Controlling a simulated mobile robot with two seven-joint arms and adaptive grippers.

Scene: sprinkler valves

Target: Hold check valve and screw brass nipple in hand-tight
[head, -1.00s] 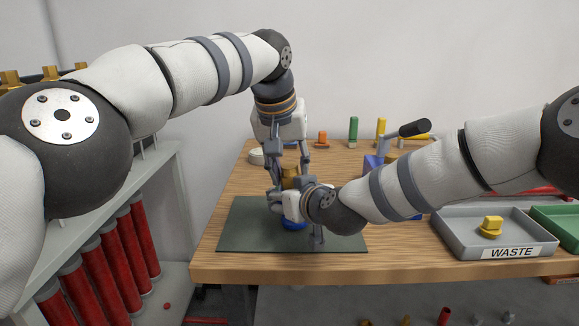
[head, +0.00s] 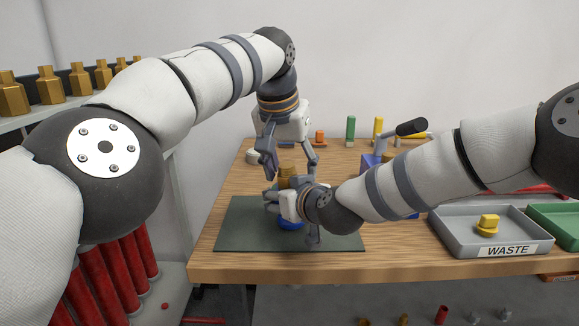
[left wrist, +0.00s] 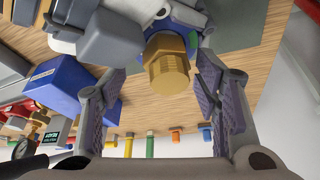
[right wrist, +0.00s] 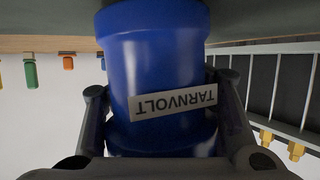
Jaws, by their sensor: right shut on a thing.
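The blue check valve (head: 291,225) stands upright on the dark green mat. Its body, with a TARNVOLT label, fills the right wrist view (right wrist: 155,75). My right gripper (head: 280,204) is shut on the valve from the side, a finger on each side of it. The joint between nipple and valve is hidden by my right gripper.
The mat (head: 235,235) lies on a wooden table (head: 235,270). A grey WASTE tray (head: 455,240) with a yellow part and a green tray (head: 560,235) are at the right. A blue vise-like block (left wrist: 58,85) stands behind my right arm. Brass fittings (head: 50,85) line a left shelf.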

